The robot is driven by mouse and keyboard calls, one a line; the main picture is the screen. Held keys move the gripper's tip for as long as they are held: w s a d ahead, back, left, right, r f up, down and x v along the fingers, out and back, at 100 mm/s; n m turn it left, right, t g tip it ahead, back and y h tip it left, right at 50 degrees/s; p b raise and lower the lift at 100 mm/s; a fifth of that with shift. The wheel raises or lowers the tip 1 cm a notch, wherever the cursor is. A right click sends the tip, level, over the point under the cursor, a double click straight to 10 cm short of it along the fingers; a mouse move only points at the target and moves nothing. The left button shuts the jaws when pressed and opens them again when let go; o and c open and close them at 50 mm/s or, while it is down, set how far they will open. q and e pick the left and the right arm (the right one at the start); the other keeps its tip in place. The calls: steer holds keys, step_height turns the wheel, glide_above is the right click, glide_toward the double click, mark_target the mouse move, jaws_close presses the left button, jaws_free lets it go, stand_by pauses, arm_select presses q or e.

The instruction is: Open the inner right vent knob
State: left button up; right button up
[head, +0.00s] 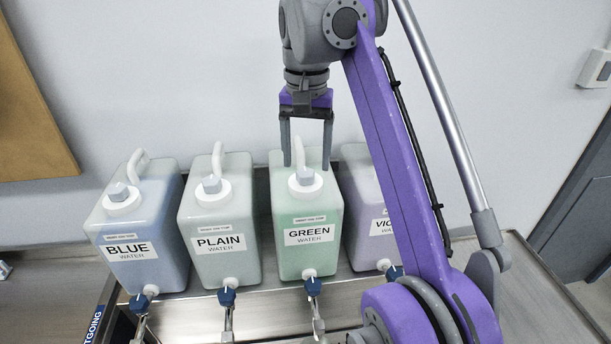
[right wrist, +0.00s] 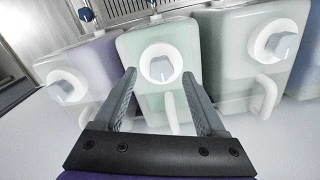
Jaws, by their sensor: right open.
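The inner right jug is the green one (head: 309,225), labelled GREEN WATER. Its grey vent knob (head: 305,176) sits on a round white cap at the top. My right gripper (head: 306,166) points down over this jug, open, with its fingertips at either side of the knob in the picture. In the right wrist view the knob (right wrist: 161,68) shows between the tips of the right gripper (right wrist: 158,73), with nothing held. I cannot tell the exact height of the fingertips over the cap. My left gripper is not in view.
Blue (head: 139,230), plain (head: 219,235) and violet (head: 363,215) jugs stand in the same row, each with a spigot in front; my right arm partly covers the violet one. The green jug's handle (right wrist: 168,108) rises close to the fingers. A wall stands behind.

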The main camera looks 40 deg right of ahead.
mark_target(306, 176)
steer(key=shift+w+f, duration=0.1)
steer(key=shift+f, duration=1.35)
steer(key=shift+c, duration=0.3)
jaws_close()
